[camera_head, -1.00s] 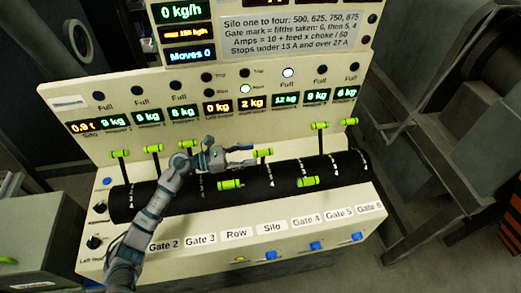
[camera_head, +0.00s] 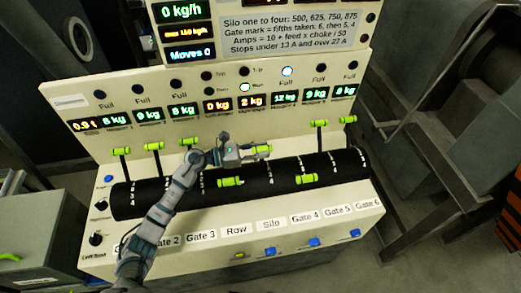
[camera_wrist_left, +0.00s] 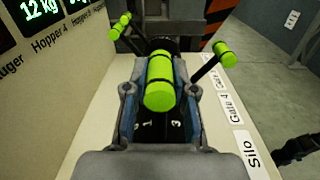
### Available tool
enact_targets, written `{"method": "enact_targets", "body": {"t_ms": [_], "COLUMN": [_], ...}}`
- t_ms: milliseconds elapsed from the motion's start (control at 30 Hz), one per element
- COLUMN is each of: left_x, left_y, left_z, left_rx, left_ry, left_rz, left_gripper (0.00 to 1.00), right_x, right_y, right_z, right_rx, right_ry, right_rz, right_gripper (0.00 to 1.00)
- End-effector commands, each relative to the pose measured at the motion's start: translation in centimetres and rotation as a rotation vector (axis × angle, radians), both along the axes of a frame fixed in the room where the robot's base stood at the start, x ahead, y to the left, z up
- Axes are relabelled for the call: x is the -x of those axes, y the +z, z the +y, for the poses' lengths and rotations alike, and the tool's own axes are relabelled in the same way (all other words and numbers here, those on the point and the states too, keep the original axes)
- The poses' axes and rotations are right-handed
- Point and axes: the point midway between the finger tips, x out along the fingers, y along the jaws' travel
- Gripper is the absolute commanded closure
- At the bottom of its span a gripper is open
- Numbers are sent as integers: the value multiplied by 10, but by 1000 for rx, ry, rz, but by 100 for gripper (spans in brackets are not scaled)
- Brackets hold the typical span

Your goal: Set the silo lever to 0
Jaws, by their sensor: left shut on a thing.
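The silo lever's green handle (camera_head: 262,149) stands toward the back of the black drum, above the "Silo" label (camera_head: 271,225). My left gripper (camera_head: 256,150) reaches it from the left and is shut on it. In the left wrist view the silo handle (camera_wrist_left: 160,82) lies between my fingers (camera_wrist_left: 158,98), with drum marks including 1 and 3 below. The mark at which the lever stands is hidden by my gripper.
The row lever (camera_head: 230,182) and gate 4 lever (camera_head: 306,178) lean forward on either side. The gate 5 lever (camera_head: 319,123) and gate 6 lever (camera_head: 348,119) stand back at the right. The readout panel (camera_head: 130,92) rises behind. The "Moves" display (camera_head: 189,53) reads 0.

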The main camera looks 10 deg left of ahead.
Motion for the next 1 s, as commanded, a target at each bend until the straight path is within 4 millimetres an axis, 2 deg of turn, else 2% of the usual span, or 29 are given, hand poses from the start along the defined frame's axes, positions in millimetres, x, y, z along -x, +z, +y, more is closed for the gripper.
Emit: {"method": "enact_targets", "body": {"t_ms": [133,300,433,800,833,900,933,1000], "left_x": [-4,-26,-38,-41,-41,-41,-41,-41], "left_y": [1,-3,-4,-1,-1,-1,-1,-2], "left_z": [-5,0,3,2,2,2,2,4], "left_rx": [11,48,69,79,79,78,78,78], "left_ry": [-10,-10,-12,-16,-16,-16,-15,-13], "left_rz": [21,136,205,233,232,232,232,232], "left_gripper": [100,100,100,100,72,55,50,50], "right_x": [-1,-34,-52,-58,-58,-58,-58,-58], "right_y": [-2,1,6,10,10,11,12,12], "right_z": [-1,4,7,8,8,10,11,14], "right_rx": [2,-8,-11,-12,-12,-4,-3,-6], "right_ry": [0,-2,-6,-8,-8,-7,-8,-8], "right_rz": [6,-17,-22,-24,-24,-24,-24,-24], "right_gripper": [50,50,50,50,50,50,50,50]}}
